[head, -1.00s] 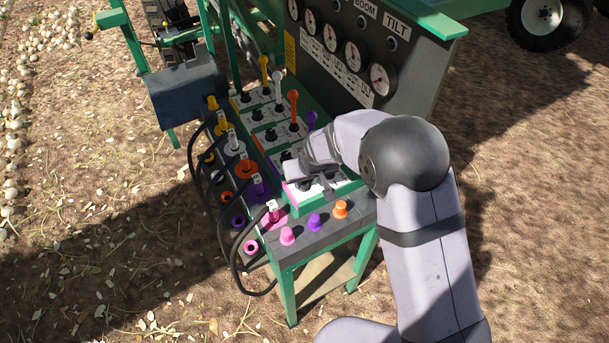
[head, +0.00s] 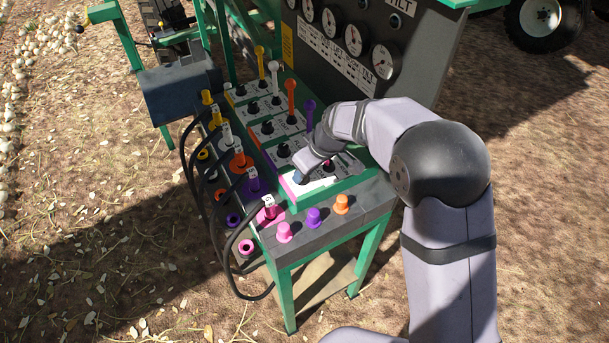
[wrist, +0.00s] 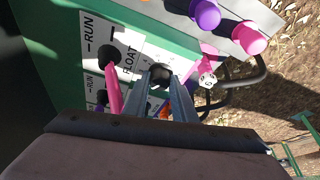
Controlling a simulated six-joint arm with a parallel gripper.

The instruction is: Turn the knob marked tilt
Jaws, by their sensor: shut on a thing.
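In the wrist view, my gripper (wrist: 163,85) has its two grey fingers closed around a black knob (wrist: 160,71) on the white control panel (wrist: 141,58). Dial marks show around this knob, but I cannot read a tilt label beside it. In the head view, my gripper (head: 301,176) points down at the near end of the panel, and its fingers hide the knob.
A pink lever (wrist: 113,82) stands close beside my fingers. Several coloured levers and black knobs line the panel. Pink, purple (head: 314,216) and orange (head: 341,204) caps stand on the near ledge. Black hoses (head: 228,240) loop at the left. The gauge board (head: 420,60) rises behind.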

